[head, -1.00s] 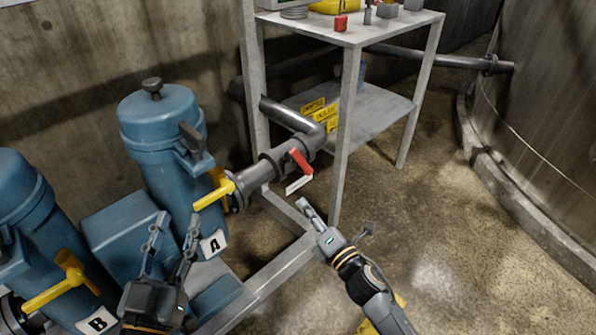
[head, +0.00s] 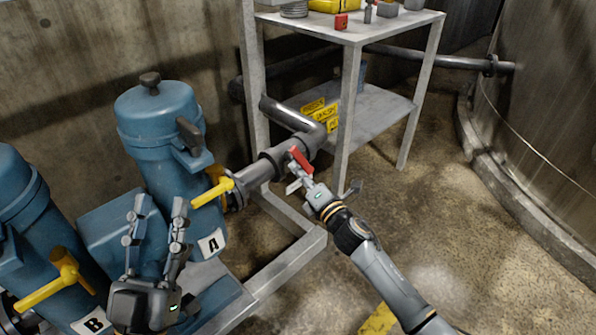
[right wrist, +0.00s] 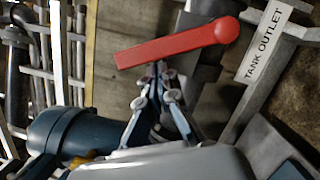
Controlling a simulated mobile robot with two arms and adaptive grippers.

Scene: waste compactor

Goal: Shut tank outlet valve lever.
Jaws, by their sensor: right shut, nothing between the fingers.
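The red valve lever (head: 301,160) sits on a dark pipe behind pump A, and in the right wrist view it (right wrist: 175,45) lies across the picture with its round hub at the right. A white TANK OUTLET tag (right wrist: 265,45) is beside the hub. My right gripper (head: 300,176) is shut and empty, its tips at the lever's lower side; in the right wrist view the tips (right wrist: 160,72) meet near the lever's lower edge. I cannot tell whether they touch it. My left gripper (head: 160,204) is open and empty in front of pump A.
Yellow-handled valves (head: 212,193) stand at pump A (head: 160,130) and pump B. A metal shelf frame (head: 345,130) rises just behind the lever, holding tools and yellow signs (head: 322,115). A large tank (head: 550,120) stands right. The floor between shelf and tank is clear.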

